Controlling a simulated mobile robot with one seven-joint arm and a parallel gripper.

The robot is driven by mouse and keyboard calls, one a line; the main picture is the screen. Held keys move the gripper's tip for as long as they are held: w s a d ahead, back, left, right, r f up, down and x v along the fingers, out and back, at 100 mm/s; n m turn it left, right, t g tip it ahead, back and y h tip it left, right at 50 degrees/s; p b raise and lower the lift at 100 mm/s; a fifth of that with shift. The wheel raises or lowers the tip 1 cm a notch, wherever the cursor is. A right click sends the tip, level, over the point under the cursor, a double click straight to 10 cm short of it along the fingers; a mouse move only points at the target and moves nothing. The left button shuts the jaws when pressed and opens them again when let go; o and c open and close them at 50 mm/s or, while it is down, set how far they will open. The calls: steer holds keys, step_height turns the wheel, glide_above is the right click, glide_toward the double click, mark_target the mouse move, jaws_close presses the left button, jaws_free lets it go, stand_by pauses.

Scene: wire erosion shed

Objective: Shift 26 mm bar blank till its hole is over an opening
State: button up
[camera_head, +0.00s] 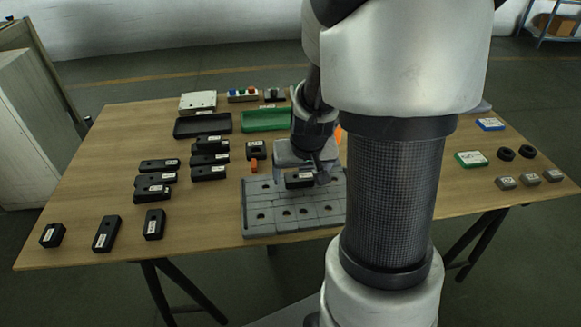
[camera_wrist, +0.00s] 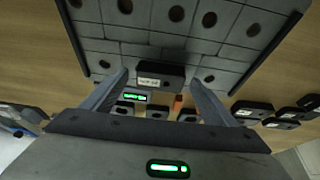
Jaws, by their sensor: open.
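A black bar blank with a white label (camera_head: 299,181) lies on the grey slotted plate (camera_head: 258,228). The blank also shows in the wrist view (camera_wrist: 174,72), lying across the plate's near part in that picture. The plate (camera_wrist: 120,47) has several round dark openings, some beside the blank. My gripper (camera_head: 303,172) is low over the plate. In the wrist view my gripper (camera_wrist: 158,78) is open, one finger near each end of the blank, with no clear contact. The blank's own hole cannot be made out, nor which opening is under it. The label's size text is unreadable.
Several black blanks (camera_head: 159,165) lie on the wooden table left of the plate. A small orange piece (camera_head: 254,166) stands behind it. A black tray (camera_head: 203,125) and a green tray (camera_head: 264,120) are at the back.

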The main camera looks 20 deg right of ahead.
steer(key=shift+w+f, duration=0.1)
steer(key=c, duration=1.6)
steer(key=shift+w+a, duration=0.1)
steer(key=shift+a, duration=0.3)
steer(key=shift+c, duration=0.2)
steer(key=shift+a, duration=0.4)
steer(key=o, duration=1.6)
steer(key=shift+w, duration=0.1)
